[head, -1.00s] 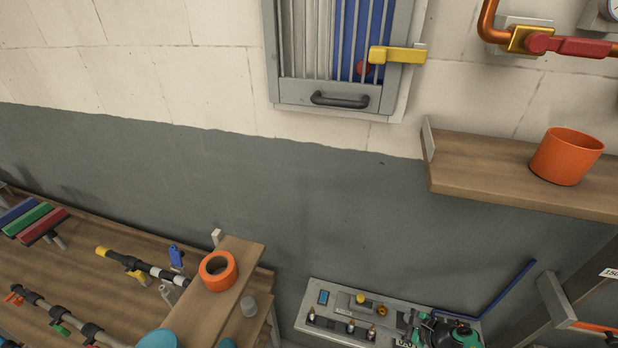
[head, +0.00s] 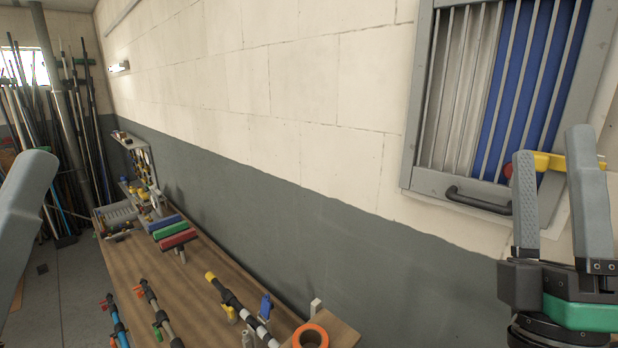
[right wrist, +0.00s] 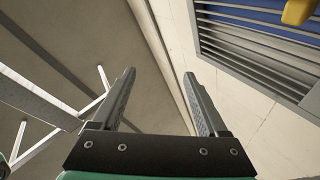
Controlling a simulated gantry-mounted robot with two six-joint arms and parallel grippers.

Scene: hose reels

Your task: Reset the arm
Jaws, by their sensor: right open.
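My right gripper (head: 552,146) is raised at the right of the head view, its two grey fingers pointing up and spread apart. Nothing is between them. It appears in front of the barred wall cabinet (head: 470,90) and its yellow latch. In the right wrist view, the right gripper (right wrist: 159,73) is also open and empty, with the louvred panel to its right. A grey finger-like part of my left gripper (head: 22,215) shows at the left edge of the head view. The rest of it is out of frame, so its opening is hidden.
A wooden bench (head: 195,295) runs along the wall, bearing hose fittings, coloured brushes (head: 170,230) and an orange ring (head: 310,337). Several poles (head: 75,130) lean in the far left corner. Floor (head: 55,285) shows left of the bench.

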